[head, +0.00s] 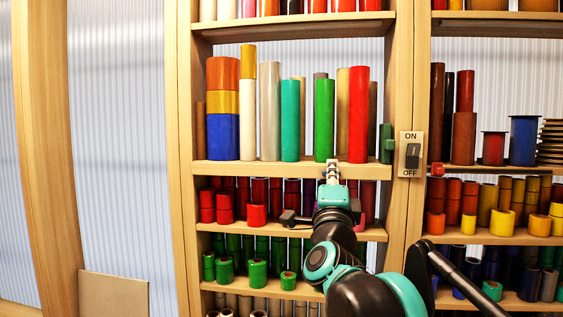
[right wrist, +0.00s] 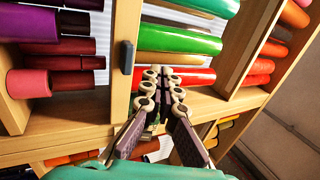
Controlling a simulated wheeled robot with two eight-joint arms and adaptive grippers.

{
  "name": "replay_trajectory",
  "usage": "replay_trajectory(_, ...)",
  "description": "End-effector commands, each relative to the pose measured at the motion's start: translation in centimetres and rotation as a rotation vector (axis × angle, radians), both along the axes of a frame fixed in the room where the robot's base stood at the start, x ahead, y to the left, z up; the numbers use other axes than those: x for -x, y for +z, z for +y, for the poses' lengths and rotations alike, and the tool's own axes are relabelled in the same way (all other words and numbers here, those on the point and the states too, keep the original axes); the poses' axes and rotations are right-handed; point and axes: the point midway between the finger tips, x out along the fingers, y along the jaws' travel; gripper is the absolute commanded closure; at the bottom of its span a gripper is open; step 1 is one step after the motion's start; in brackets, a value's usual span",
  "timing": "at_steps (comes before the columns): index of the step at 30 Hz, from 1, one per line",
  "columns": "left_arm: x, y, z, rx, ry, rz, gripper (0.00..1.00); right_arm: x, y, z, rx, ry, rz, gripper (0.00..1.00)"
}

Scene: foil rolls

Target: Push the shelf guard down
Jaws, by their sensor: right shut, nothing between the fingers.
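A small green upright piece (head: 386,143), which looks like the shelf guard, stands at the right end of the shelf board (head: 290,171), beside the post. My right gripper (head: 333,168) is shut and empty. It points up at the front edge of this board, to the left of the green piece and apart from it. In the right wrist view the closed fingers (right wrist: 162,82) are in front of the board, close to a red roll (right wrist: 188,77). A dark block (right wrist: 126,57) sits on a wooden board there; I cannot tell what it is. My left gripper is not in view.
Tall rolls, including a green roll (head: 324,120), stand on the shelf. An ON/OFF switch (head: 412,155) is on the post to the right. A small red piece (head: 437,169) sits at the neighbouring shelf's left end. Short rolls fill the shelves below.

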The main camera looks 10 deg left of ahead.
Motion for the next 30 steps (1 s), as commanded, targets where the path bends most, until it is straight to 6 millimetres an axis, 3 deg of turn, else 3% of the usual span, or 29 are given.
replay_trajectory(12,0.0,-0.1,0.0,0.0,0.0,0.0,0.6,0.4,-0.1,0.0,-0.001,0.0,0.0,1.0)
replay_trajectory(30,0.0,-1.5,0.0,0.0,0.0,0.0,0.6,4.5,-2.2,0.0,-0.001,0.0,0.0,1.0)
